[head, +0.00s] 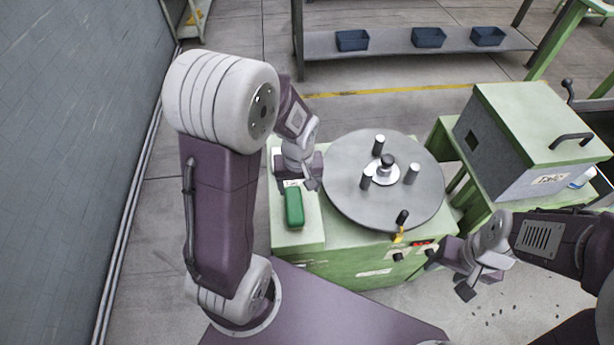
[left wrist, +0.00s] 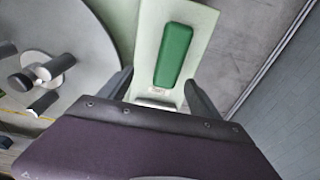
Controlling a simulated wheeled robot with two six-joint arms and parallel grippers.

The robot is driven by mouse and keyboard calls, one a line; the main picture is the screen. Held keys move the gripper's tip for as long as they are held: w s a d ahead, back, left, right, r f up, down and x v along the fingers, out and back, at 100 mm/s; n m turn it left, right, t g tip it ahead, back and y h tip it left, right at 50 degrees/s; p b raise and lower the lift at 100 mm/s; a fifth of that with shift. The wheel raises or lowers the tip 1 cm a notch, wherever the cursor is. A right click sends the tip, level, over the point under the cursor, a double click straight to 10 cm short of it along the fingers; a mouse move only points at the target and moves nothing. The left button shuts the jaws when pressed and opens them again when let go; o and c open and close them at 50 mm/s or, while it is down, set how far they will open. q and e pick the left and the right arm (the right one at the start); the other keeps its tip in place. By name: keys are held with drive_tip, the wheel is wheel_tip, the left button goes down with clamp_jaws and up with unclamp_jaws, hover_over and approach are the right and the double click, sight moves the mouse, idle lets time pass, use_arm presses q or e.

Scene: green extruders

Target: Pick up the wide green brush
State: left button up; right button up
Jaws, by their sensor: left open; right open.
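The wide green brush (head: 294,207) lies on the pale green side ledge (head: 284,238) of the machine, left of the round grey turntable. It also shows in the left wrist view (left wrist: 173,55), lying lengthwise ahead of the jaws. My left gripper (head: 301,184) is just beyond the brush's far end in the head view. Its two fingers (left wrist: 158,88) are spread and empty, apart from the brush. My right gripper (head: 450,277) is open and empty at the machine's front right, far from the brush.
The grey turntable (head: 341,191) carries upright pegs and a central knob. A green-lidded box (head: 540,125) stands at the right. A black-tipped lever (head: 401,220) rises at the machine's front edge. Blue bins (head: 429,38) sit on a shelf behind. A wall runs along the left.

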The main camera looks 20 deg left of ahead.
sight(294, 204)
use_arm(q)
drive_tip(key=s+f, duration=0.2)
drive_tip(key=s, duration=0.1)
drive_tip(key=shift+s+a+f, duration=0.15)
drive_tip(key=shift+f, duration=0.1)
drive_tip(key=shift+w+a+f, duration=0.15)
drive_tip(key=shift+w+f, duration=0.45)
drive_tip(key=shift+w, duration=0.1)
drive_tip(key=f+b, duration=0.1)
drive_tip(key=f, duration=0.3)
drive_tip(key=shift+a+f, duration=0.1)
drive_tip(key=shift+a, duration=0.1)
drive_tip(key=shift+a+f, duration=0.1)
drive_tip(key=shift+f, duration=0.1)
drive_tip(key=shift+w, duration=0.1)
use_arm(e)
drive_tip(key=s, duration=0.2)
drive_tip(key=shift+s+f, duration=0.15)
drive_tip(key=shift+s, duration=0.2)
